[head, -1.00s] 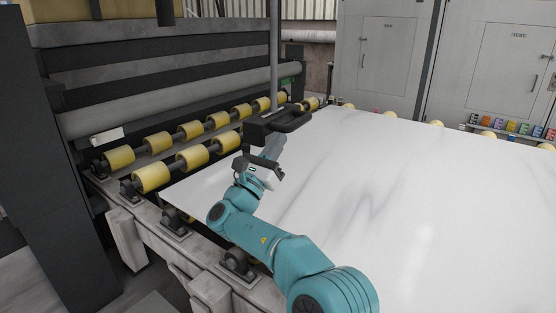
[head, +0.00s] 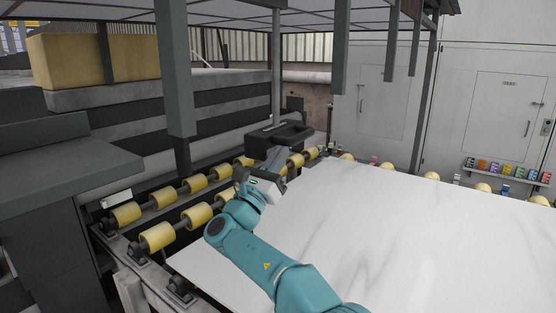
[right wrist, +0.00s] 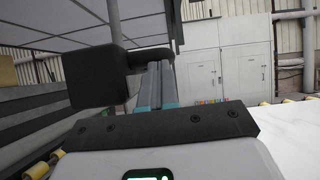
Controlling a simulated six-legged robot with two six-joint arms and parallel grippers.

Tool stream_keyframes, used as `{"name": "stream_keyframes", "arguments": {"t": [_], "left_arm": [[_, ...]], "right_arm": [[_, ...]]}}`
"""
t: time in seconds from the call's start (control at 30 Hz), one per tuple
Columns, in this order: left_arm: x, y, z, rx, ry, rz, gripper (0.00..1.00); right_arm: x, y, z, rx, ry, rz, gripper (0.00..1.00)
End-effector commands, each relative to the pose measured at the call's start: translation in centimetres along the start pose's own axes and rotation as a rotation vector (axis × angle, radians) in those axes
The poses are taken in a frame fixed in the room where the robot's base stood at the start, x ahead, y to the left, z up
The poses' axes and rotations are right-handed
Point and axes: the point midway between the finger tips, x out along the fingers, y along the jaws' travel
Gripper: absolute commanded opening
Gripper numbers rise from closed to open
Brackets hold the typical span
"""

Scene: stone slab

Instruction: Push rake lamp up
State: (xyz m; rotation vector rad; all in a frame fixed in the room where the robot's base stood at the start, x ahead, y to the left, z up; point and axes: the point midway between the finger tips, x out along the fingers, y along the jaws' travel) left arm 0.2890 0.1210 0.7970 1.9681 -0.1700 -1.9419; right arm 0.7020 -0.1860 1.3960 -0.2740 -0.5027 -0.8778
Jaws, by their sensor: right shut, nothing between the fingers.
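The rake lamp is a dark, boxy head with a loop-like handle (head: 288,133) on a grey vertical pole (head: 276,75), above the far left corner of the slab. In the right wrist view its black box (right wrist: 97,78) fills the left of centre, with a dark bar (right wrist: 150,57) reaching right. My right gripper (head: 279,152) is shut and empty, its fingers pointing up at the underside of the lamp. In the right wrist view the fingertips (right wrist: 157,68) end right at the bar; they seem to touch it from below. My left gripper is out of view.
A white marble slab (head: 400,235) lies to the right under my right arm. Yellow rollers (head: 160,236) line its left side. Grey beams (head: 173,70) hang from a canopy overhead. Grey cabinets (head: 510,115) stand at the back.

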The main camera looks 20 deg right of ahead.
Motion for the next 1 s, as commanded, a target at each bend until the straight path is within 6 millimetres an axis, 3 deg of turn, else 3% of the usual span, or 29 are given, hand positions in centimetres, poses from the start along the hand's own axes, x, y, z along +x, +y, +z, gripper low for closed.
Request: {"name": "stream_keyframes", "arguments": {"t": [0.53, 0.67, 1.0], "left_arm": [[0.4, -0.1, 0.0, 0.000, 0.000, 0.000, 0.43], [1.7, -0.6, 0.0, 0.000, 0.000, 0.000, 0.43], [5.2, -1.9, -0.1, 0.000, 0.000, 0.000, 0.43]], "right_arm": [[-0.4, -0.1, -0.1, 0.000, 0.001, -0.002, 0.00], [-2.6, 0.0, -0.4, 0.001, 0.000, 0.001, 0.00], [-11.1, 0.1, -0.2, 0.000, -0.001, 0.005, 0.00]]}}
